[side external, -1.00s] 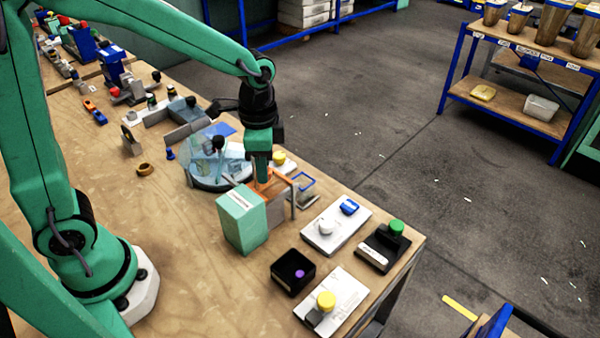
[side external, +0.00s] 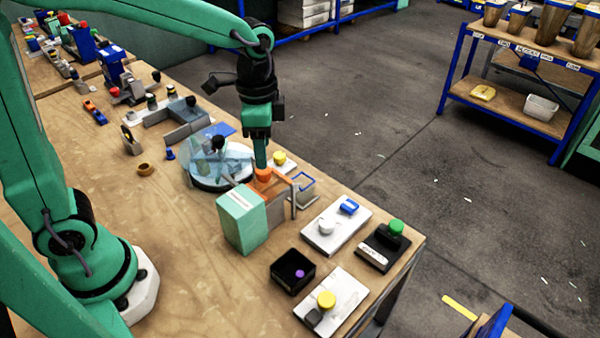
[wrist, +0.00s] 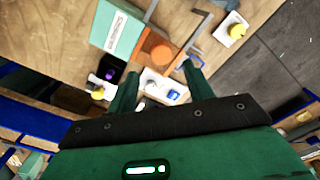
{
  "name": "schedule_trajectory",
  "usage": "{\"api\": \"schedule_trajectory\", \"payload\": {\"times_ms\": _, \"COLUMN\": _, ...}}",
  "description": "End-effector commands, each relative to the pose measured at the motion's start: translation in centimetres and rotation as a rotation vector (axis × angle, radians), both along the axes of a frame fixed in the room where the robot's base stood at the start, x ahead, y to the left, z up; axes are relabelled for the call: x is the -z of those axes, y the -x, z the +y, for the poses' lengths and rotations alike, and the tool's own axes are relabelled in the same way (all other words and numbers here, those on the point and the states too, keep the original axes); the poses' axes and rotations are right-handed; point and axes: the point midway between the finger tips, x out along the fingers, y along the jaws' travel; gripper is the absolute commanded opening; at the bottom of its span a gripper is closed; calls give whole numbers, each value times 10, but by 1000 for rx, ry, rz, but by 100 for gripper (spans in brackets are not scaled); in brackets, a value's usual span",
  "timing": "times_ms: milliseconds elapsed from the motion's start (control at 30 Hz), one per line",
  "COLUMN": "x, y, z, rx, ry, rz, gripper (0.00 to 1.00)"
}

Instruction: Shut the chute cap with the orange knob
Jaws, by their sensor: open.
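The orange knob (side external: 263,174) stands on an orange part beside the teal labelled box (side external: 242,222). In the wrist view the round orange knob (wrist: 162,53) sits on an orange plate next to the teal box (wrist: 119,30). My gripper (side external: 260,165) points down just above the knob in the side view. I cannot tell whether it touches the knob. In the wrist view my gripper (wrist: 160,82) has its two fingers well apart, with nothing between the tips; the knob lies beyond them. How far the cap is open is unclear.
A clear domed dish (side external: 218,165) stands close on the left. A grey post and blue-rimmed frame (side external: 305,186) are on the right. A white plate with a blue block (side external: 337,226), a green-knobbed black device (side external: 384,245) and a black bin (side external: 292,270) stand nearer the front edge.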

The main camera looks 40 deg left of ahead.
Motion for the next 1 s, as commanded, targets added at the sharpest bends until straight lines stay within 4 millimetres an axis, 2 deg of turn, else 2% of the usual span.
{"api": "schedule_trajectory", "payload": {"times_ms": 100, "x": -14, "y": 0, "z": 0, "rx": 1, "ry": 1, "rz": -2, "gripper": 52}}
{"api": "schedule_trajectory", "payload": {"times_ms": 233, "x": -24, "y": 0, "z": 0, "rx": 1, "ry": 1, "rz": -2, "gripper": 52}}
{"api": "schedule_trajectory", "payload": {"times_ms": 767, "x": -29, "y": 1, "z": 1, "rx": -8, "ry": 1, "rz": -7, "gripper": 52}}
{"api": "schedule_trajectory", "payload": {"times_ms": 1000, "x": -41, "y": 15, "z": 12, "rx": -94, "ry": 14, "rz": -60, "gripper": 52}}
